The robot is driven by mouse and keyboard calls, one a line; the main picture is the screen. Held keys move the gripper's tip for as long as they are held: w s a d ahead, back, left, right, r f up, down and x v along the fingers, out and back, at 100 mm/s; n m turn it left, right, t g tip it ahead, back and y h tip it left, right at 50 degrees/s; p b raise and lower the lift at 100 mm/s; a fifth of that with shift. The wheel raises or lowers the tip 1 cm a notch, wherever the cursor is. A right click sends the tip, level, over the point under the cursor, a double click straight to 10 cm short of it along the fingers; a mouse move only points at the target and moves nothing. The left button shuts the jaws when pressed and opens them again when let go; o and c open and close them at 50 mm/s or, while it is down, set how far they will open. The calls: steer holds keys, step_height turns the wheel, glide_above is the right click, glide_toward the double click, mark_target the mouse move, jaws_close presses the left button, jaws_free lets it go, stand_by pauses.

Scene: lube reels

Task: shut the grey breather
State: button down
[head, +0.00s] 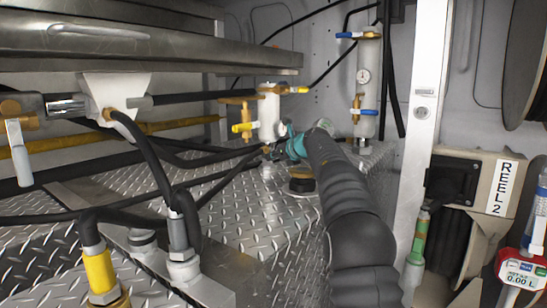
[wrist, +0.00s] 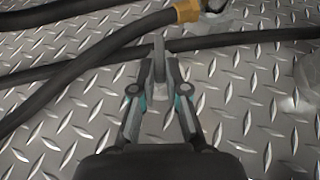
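My gripper (head: 270,150) reaches down over the diamond-plate deck, close to a small brass fitting and hoses. In the wrist view its fingers (wrist: 160,70) point away from the camera and come close together. A narrow grey upright piece (wrist: 159,54) shows between the fingertips; it may be a lever of the grey breather, but I cannot tell for sure. Whether the fingers press on it is also unclear.
Black hoses (wrist: 95,62) cross the deck in front of my gripper. A black cap (head: 302,181) stands beside my arm. A white valve block (head: 269,110) with yellow handles stands behind, and a gauge cylinder (head: 367,85) to the right. A steel shelf (head: 150,62) overhangs the left.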

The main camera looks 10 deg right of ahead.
steer(key=shift+s+a+m+t+h, duration=0.15)
steer(key=shift+a+m+t+h, duration=0.2)
steer(key=shift+m+h, duration=0.6)
steer(key=shift+a+m+h, duration=0.15)
steer(key=shift+m+h, duration=0.5)
steer(key=shift+h, duration=0.2)
steer(key=shift+t, duration=0.25)
steer(key=c, duration=1.2)
jaws_free()
steer(key=shift+s+r, duration=0.1)
steer(key=v, duration=1.1)
steer(key=shift+s, duration=0.35)
steer(key=shift+r, duration=0.1)
